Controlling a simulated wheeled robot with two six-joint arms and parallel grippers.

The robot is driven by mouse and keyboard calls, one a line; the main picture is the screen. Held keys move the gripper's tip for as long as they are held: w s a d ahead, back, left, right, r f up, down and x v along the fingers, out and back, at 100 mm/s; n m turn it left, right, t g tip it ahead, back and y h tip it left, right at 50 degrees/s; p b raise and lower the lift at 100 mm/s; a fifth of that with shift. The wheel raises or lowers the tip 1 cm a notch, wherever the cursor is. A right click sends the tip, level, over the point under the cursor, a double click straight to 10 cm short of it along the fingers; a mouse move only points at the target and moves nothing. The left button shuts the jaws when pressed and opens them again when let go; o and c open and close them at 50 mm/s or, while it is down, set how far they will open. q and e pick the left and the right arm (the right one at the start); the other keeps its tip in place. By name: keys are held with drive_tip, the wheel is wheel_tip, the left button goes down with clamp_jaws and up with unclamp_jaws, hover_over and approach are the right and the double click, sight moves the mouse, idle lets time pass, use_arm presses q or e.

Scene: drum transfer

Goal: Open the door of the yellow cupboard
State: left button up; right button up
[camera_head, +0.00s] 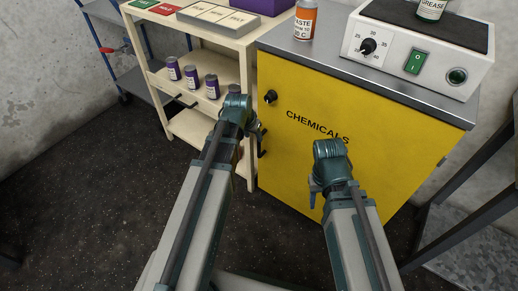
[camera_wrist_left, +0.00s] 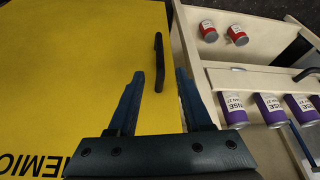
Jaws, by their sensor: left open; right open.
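The yellow cupboard (camera_head: 345,125) reads "CHEMICALS" and its door is closed in the head view. Its dark upright handle (camera_head: 270,97) sits near the door's left edge, partly hidden by my left gripper. My left gripper (camera_head: 257,130) is open at the handle. In the left wrist view, the handle (camera_wrist_left: 159,62) appears between the two open fingers (camera_wrist_left: 158,80), touching neither visibly; whether it lies between them in depth I cannot tell. My right gripper (camera_head: 314,192) is open and empty in front of the door's lower middle; its fingers are small in view.
A cream shelf (camera_head: 215,128) with several purple cans (camera_head: 192,77) stands left of the cupboard. Red cans (camera_wrist_left: 222,32) show in the wrist view. An orange-labelled jar (camera_head: 305,20) and a white device (camera_head: 420,45) stand on top. Floor at lower left is free.

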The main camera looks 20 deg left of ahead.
sight(258, 146)
use_arm(q)
drive_tip(key=b+x, duration=1.2)
drive_tip(key=x, duration=0.1)
drive_tip(key=shift+w+d+f, duration=0.1)
drive_tip(key=shift+f, duration=0.2)
drive_tip(key=shift+c, duration=0.2)
clamp_jaws()
idle(0.9)
